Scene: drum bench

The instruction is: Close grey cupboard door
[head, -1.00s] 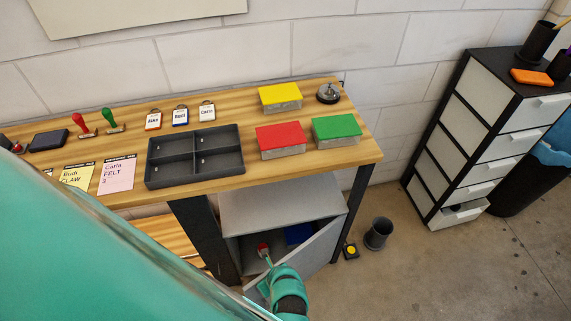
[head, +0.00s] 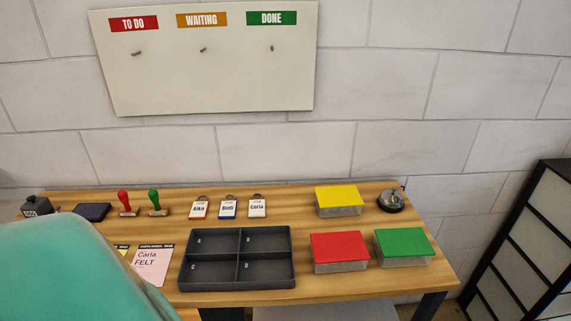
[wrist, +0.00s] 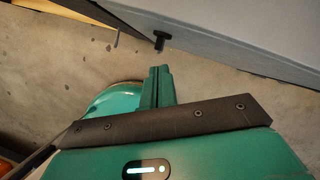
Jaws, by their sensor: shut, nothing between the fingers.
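In the wrist view a grey panel (wrist: 225,35), which looks like the cupboard door, fills the upper right. A small black knob-like piece (wrist: 161,41) sticks out near its edge. My gripper (wrist: 158,72) is shut and empty, its fingertips just short of the black piece with a visible gap. In the head view only a strip of the grey cupboard top (head: 325,313) shows below the bench, at the bottom edge. The door and my gripper are outside that view, so how far the door stands open cannot be told.
The wooden bench (head: 440,268) carries a dark divided tray (head: 238,258) and boxes with red (head: 339,246), green (head: 403,242) and yellow (head: 338,197) lids. A black-framed drawer unit (head: 525,255) stands at the right. Bare concrete floor (wrist: 80,60) shows in the wrist view.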

